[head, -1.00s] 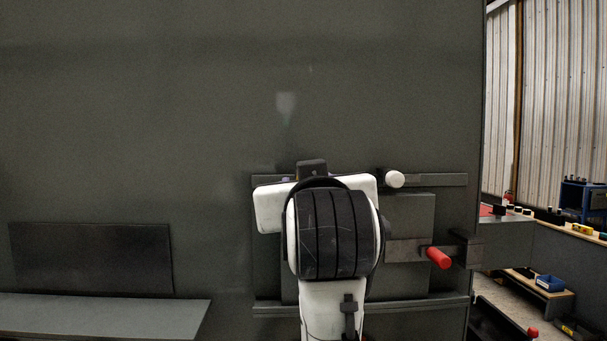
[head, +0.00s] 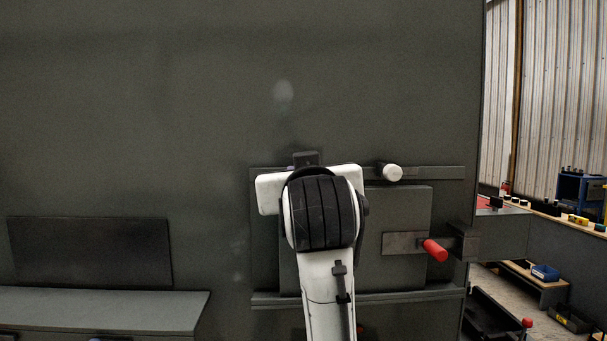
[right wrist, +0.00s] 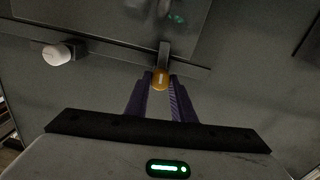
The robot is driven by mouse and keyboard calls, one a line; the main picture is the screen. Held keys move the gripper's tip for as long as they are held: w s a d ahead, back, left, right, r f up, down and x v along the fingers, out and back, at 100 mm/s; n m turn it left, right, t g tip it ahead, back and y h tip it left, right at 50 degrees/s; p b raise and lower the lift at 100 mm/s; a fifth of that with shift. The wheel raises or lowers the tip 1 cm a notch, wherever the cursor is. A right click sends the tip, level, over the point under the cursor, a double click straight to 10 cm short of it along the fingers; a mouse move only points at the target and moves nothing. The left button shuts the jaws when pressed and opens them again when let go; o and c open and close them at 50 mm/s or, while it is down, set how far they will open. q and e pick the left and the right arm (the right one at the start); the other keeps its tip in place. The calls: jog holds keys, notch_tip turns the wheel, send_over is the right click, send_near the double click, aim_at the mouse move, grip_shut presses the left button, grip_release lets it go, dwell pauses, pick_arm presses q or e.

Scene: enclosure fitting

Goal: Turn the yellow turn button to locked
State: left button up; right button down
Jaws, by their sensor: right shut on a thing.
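The yellow turn button (right wrist: 160,79) shows in the right wrist view between the tips of my right gripper (right wrist: 160,88). The gripper is shut on it. A dark bar (right wrist: 165,55) runs from the button across the rail edge toward the panel. In the head view my right wrist and the white gripper body hide the button and the fingertips. The grey panel (head: 400,275) sits between an upper rail (head: 435,173) and a lower rail (head: 400,299). My left gripper is not in view.
A white round knob (head: 391,172) stands out at the upper rail, right of my wrist. A red handle (head: 435,250) sticks out from a latch (head: 403,243) on the panel's right. A grey shelf (head: 100,308) juts out at lower left. The wall above is clear.

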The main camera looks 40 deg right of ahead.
jog(key=shift+m, duration=0.7)
jog(key=c, duration=1.5)
grip_release()
jog(key=b+v, duration=0.1)
jog(key=v, duration=0.9)
jog(key=shift+s+a+b, duration=0.15)
jog(key=shift+b, duration=0.25)
jog(key=shift+f, duration=0.1)
